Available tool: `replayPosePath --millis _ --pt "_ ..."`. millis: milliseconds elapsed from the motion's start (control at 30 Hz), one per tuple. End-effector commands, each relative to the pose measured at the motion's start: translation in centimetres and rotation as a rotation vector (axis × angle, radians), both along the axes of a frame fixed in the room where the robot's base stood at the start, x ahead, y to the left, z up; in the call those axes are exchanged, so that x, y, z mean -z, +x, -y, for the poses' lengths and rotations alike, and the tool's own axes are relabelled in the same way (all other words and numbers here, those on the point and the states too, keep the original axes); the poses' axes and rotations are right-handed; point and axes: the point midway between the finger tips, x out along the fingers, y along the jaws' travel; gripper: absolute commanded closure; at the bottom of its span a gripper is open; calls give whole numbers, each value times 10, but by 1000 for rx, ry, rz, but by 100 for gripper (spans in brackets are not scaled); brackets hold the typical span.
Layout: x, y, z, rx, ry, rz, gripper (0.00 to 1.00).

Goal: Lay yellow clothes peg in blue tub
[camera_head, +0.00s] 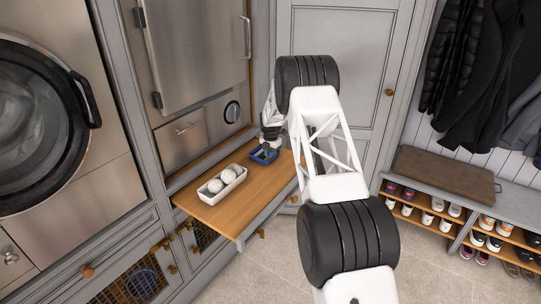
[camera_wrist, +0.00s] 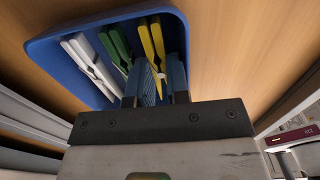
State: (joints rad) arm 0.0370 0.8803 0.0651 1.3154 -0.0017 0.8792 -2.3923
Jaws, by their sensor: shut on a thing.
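The blue tub (camera_head: 258,157) stands on the pull-out wooden shelf in the head view, and its wall also shows in the wrist view (camera_wrist: 38,52). The yellow clothes peg (camera_wrist: 157,42) is between the fingertips of my gripper (camera_wrist: 161,82), which is shut on it. In the wrist view the peg overlaps the tub's inside near its right wall. I cannot tell whether it touches the floor of the tub. In the head view my gripper (camera_head: 270,143) is at the tub, and the peg is too small to make out there.
A green peg (camera_wrist: 117,45) and a white peg (camera_wrist: 90,65) lie in the tub, left of the yellow one. A white tray (camera_head: 211,196) with round pale things stands nearer on the wooden shelf (camera_head: 245,205). Bare shelf lies between them. A shoe bench (camera_head: 445,178) is at right.

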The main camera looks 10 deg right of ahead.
Motion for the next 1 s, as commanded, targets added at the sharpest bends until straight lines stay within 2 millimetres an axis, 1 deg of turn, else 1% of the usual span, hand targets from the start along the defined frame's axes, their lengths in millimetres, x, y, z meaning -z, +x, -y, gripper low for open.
replayPosePath --millis 133,167,200,233,500,667,867,1000 --pt "3 0 0 0 0 0 100" --pt "3 0 0 0 0 0 82" --pt "2 0 0 0 0 0 76" --pt "2 0 0 0 0 0 73" --pt "2 0 0 0 0 0 73" --pt "-2 0 0 0 0 0 73" --pt "-19 0 0 0 0 1 73" --pt "-37 0 0 0 0 1 73"
